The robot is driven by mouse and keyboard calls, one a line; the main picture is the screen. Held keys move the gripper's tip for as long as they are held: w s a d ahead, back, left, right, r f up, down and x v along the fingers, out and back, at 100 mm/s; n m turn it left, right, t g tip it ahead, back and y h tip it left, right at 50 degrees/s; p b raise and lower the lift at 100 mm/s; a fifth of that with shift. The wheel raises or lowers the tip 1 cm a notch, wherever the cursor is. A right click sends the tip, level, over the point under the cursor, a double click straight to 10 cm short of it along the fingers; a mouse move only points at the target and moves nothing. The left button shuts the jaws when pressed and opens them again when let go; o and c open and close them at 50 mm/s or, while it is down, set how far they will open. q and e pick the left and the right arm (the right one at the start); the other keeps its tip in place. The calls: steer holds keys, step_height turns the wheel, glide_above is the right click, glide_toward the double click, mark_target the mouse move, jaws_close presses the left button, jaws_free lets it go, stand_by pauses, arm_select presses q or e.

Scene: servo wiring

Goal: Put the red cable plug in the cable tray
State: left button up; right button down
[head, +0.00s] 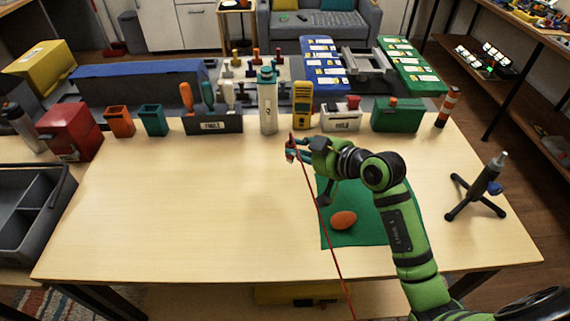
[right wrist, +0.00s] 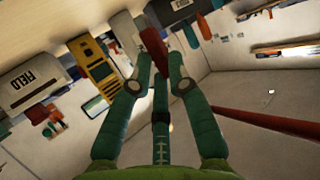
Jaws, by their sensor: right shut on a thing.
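My right gripper (head: 297,150) is shut on the red cable plug and holds it above the middle of the table. In the right wrist view the red plug (right wrist: 151,45) shows between the green fingertips. The thin red cable (head: 323,225) hangs from the gripper and runs down past the table's front edge; a length of it also crosses the right wrist view (right wrist: 275,123). A dark compartmented tray (head: 62,200) stands at the far left; I cannot tell if it is the cable tray. My left gripper is not in view.
A green mat (head: 370,226) with an orange oval object (head: 343,220) lies under my right arm. A small tripod (head: 478,187) stands at the right. A row of holders, a bottle (head: 267,105) and a yellow meter (head: 302,105) lines the back edge. The table's left half is clear.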

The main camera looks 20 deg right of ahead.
steer(key=a, duration=0.1)
steer(key=w+a+f, duration=0.1)
steer(key=a+f, duration=0.1)
steer(key=shift+w, duration=0.25)
steer(key=shift+f, duration=2)
steer(key=c, duration=1.2)
jaws_free()
steer(key=shift+f, duration=0.15)
